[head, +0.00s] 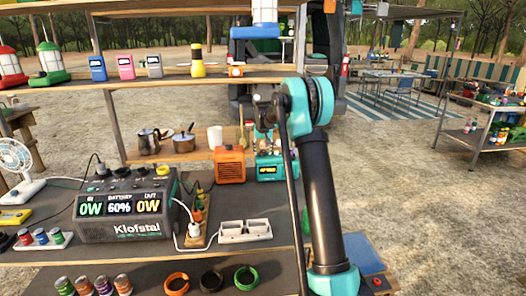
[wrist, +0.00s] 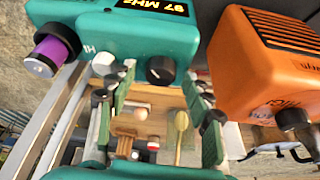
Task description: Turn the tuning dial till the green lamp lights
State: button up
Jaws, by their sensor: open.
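The teal radio (wrist: 150,35) fills the top of the wrist view, its yellow display reading 97 MHz. A round black dial (wrist: 160,70) with a pale mark sits on its front below the display. In the head view the radio (head: 270,172) stands on the bench, partly hidden by my arm. My gripper (wrist: 160,78) is open, with a finger on either side of the black dial; I cannot tell whether they touch it. In the head view the gripper is mostly hidden by my arm. I see no lit green lamp on the radio.
In the head view, a power station (head: 125,208) and a white socket strip (head: 245,231) occupy the bench front.

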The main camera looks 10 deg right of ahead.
jog(key=c, duration=1.2)
jog(key=shift+o, duration=0.2)
jog(key=shift+a+m+h, duration=0.1)
jog(key=shift+m+h, duration=0.6)
jog(key=shift+m, duration=1.1)
jog(key=o, duration=1.2)
jog(key=shift+c, duration=0.2)
jog(key=shift+r, duration=0.1)
jog(key=v, duration=1.1)
jog(key=shift+r, duration=0.4)
